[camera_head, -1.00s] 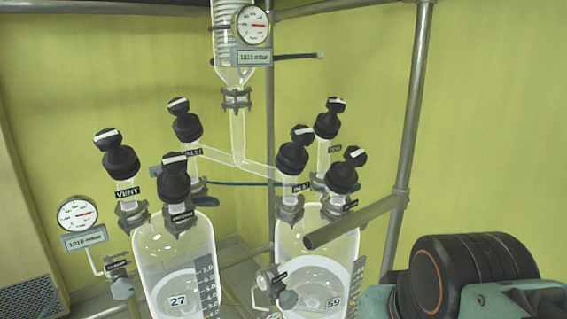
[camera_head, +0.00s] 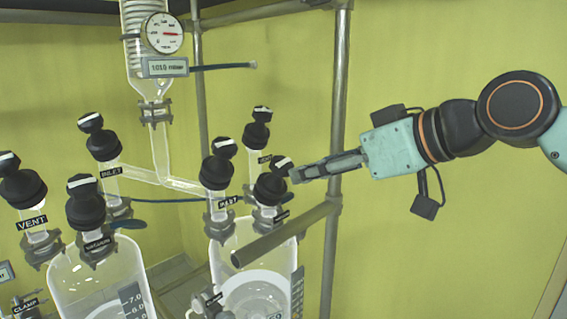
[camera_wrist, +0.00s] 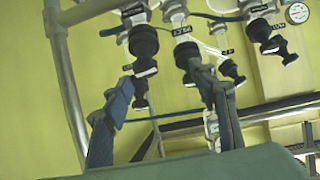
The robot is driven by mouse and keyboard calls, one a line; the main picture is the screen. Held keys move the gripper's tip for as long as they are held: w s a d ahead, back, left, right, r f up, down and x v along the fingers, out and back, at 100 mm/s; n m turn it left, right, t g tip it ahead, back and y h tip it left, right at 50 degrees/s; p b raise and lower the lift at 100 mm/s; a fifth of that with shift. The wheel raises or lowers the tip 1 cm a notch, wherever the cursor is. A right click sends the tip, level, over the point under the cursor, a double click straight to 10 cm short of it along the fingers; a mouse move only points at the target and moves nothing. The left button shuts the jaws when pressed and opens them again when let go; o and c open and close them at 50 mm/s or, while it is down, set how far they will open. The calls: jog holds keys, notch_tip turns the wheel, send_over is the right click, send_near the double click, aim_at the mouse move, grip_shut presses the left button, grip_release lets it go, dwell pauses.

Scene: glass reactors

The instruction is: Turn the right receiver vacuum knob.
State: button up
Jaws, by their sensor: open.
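The right receiver (camera_head: 232,262) is a clear glass vessel with black knobs on top. Its vacuum knob (camera_head: 272,188), the front right one, is black with a white stripe on its tilted cap. My gripper (camera_head: 294,174) reaches in from the right, its fingertips beside this knob's upper right side; contact cannot be told. In the wrist view my open gripper (camera_wrist: 168,88) has one finger on each side of a black knob (camera_wrist: 143,42), whose lower end shows between them. That knob's label is unreadable, and nothing is clamped.
The right receiver's inlet knob (camera_head: 217,168) and rear knob (camera_head: 257,132) stand close by. The left receiver (camera_head: 95,270) stands to the left.

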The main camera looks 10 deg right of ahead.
jog(key=y, duration=0.1)
send_near(284, 163)
jog(key=shift+n, duration=0.4)
jog(key=p+x, duration=0.2)
jog(key=x, duration=0.8)
jog(key=shift+w+a+f, duration=0.1)
jog(key=shift+w, duration=0.1)
jog(key=c, duration=1.2)
jog(key=shift+o, duration=0.2)
jog(key=shift+f+m+b, duration=0.2)
jog(key=shift+m+b, duration=0.2)
jog(key=shift+b, duration=0.75)
jog(key=shift+r+m+t+h, duration=0.25)
jog(key=shift+m+t+h, duration=0.05)
jog(key=shift+m+h, duration=0.1)
